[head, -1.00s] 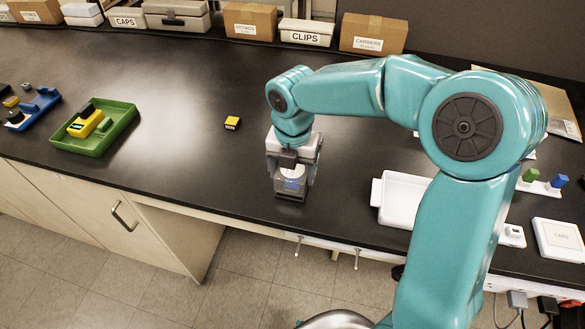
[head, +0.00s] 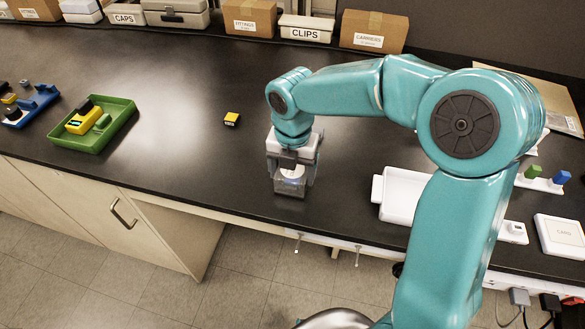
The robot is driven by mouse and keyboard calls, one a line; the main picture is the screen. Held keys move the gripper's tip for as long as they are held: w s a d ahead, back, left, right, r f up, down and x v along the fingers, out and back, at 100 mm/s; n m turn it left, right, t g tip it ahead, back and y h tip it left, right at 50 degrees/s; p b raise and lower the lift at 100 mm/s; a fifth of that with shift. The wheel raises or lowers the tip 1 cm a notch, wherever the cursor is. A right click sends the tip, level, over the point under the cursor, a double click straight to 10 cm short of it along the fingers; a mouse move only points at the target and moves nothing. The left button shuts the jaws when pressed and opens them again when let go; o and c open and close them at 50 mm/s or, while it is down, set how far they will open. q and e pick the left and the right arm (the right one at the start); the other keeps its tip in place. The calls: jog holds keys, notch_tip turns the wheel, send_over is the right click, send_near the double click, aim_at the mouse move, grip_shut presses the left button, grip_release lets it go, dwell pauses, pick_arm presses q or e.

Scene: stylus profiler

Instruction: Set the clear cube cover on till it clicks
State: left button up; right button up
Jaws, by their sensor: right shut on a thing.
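My right gripper (head: 291,182) points down near the front edge of the black bench, left of the white tray. It is shut on the clear cube cover (head: 289,187), a see-through box. A round white part with a bit of blue shows inside or through the cover, above a dark base. I cannot tell whether the cover touches the base all round, as the gripper and the small size hide the seam. My left gripper is not in view.
A white tray (head: 400,199) lies to the right. A small yellow and black block (head: 231,119) stands behind left. A green tray (head: 85,150) holds yellow and green pieces at the left. Labelled boxes (head: 305,30) line the back.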

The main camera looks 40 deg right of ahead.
jog(key=shift+f, duration=0.15)
dwell(0.6)
jog(key=o, duration=1.5)
notch_tip(320, 180, up, 7)
jog(key=p, duration=0.6)
jog(key=shift+p, duration=0.3)
